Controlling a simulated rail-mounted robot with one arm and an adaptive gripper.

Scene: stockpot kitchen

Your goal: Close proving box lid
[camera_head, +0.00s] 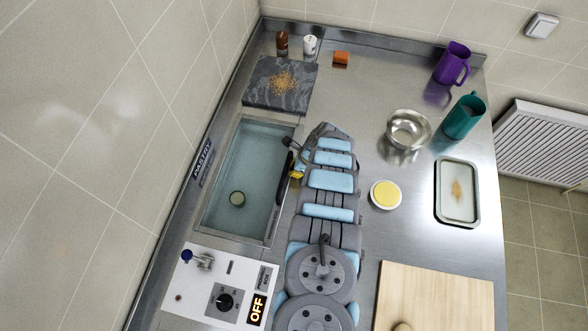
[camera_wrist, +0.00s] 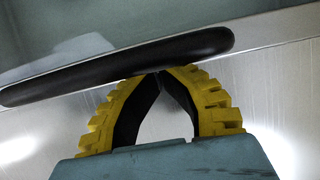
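The proving box (camera_head: 208,235) is a long steel-rimmed recess at the left of the counter, with a bluish see-through pane over it. A black bar handle (camera_head: 283,178) lies along its right side. In the wrist view the handle (camera_wrist: 130,66) crosses the picture, slightly tilted, beside a metal strip. My gripper (camera_wrist: 162,73) has its yellow, black-padded fingertips together at the near side of the handle, with nothing between them. I cannot tell whether they touch it. In the head view only a yellow bit of my gripper (camera_head: 298,170) shows; my arm hides the rest. Whether the lid is fully down is unclear.
A control panel (camera_head: 200,285) reading OFF adjoins the box's near end. A dark slab (camera_head: 262,97) with yellow shreds lies beyond the far end. A steel bowl (camera_head: 408,130), yellow-filled dish (camera_head: 386,194), tray (camera_head: 457,218) and wooden board (camera_head: 440,300) are to the right.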

